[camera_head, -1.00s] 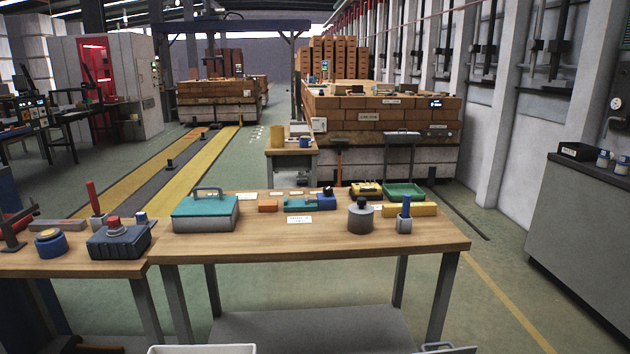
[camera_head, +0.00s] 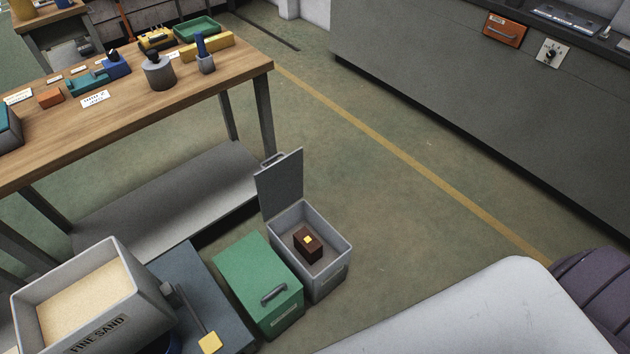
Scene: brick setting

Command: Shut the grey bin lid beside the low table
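The grey bin (camera_head: 336,252) stands on the floor at the lower middle, just right of a green box. Its grey lid (camera_head: 279,186) stands up open on the far left side, with a small handle at its top edge. A dark brown block with a yellow patch (camera_head: 308,244) lies inside the bin. The low table (camera_head: 150,125) is at the upper left, with its grey lower shelf near the bin. Neither of my grippers is in view. A pale, smooth surface at the lower right looks like part of my own body.
The closed green box (camera_head: 250,262) with a handle touches or nearly touches the bin. A tray of fine sand (camera_head: 93,297) sits on a low blue-grey surface at lower left. Floor right of the bin is clear up to a long grey cabinet (camera_head: 470,115).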

